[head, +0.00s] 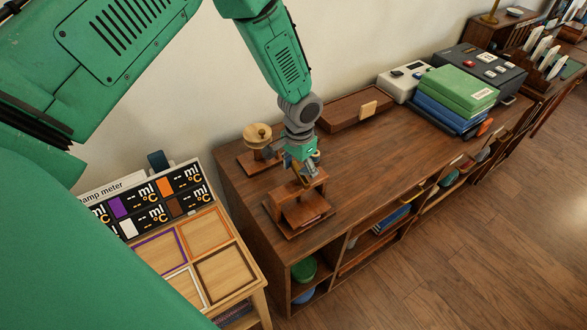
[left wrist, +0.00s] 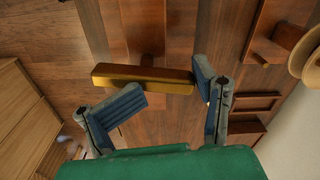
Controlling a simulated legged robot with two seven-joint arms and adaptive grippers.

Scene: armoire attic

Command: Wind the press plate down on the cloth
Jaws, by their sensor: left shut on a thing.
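The small wooden press (head: 284,222) stands on the brown cabinet top near its front left corner. My left gripper (head: 301,172) is above it, pointing down, and hides much of its upper part. The handle lies slanted across the fingers, above a wooden part of the press. I cannot make out the cloth, or how far down the press plate is. My right gripper is not in view.
A flat brown box (head: 355,109), green and blue binders (head: 459,88) and a white device (head: 405,82) stand farther back. A sorting tray (head: 226,265) is at lower left. The middle cabinet top is clear.

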